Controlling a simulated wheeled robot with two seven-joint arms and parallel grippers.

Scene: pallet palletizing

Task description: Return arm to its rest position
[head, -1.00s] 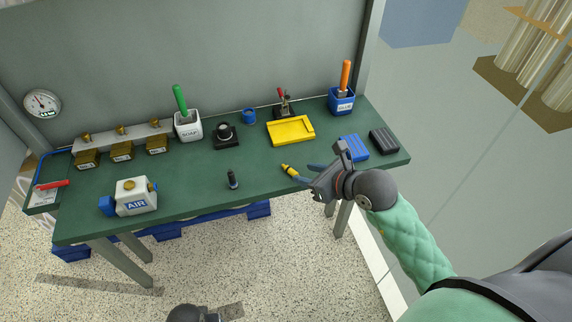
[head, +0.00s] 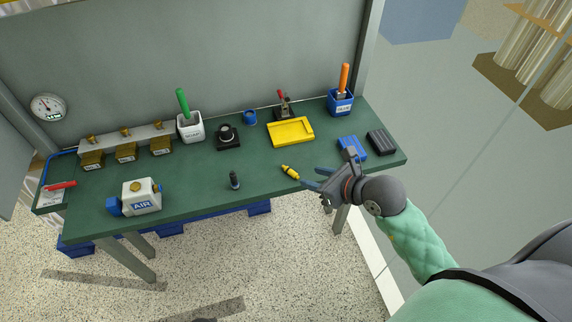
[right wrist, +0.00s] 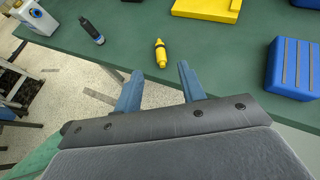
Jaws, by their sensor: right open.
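My right gripper (head: 312,180) is at the front edge of the green workbench (head: 210,195), near its right end. Its two blue fingers are apart with nothing between them, as the right wrist view also shows (right wrist: 158,88). A small yellow cylinder (head: 290,172) lies on the bench just beyond the fingertips, apart from them; it also shows in the right wrist view (right wrist: 161,53). The right arm comes in from the lower right, its green sleeve bent at the elbow. My left gripper is not in view.
The bench holds a black cylinder (head: 234,180), a white AIR unit (head: 142,196), a yellow tray (head: 291,131), a blue block (head: 352,147), a black block (head: 381,142), a SOAP cup (head: 191,128) and a GLUE cup (head: 340,103). Open floor (head: 290,260) lies in front.

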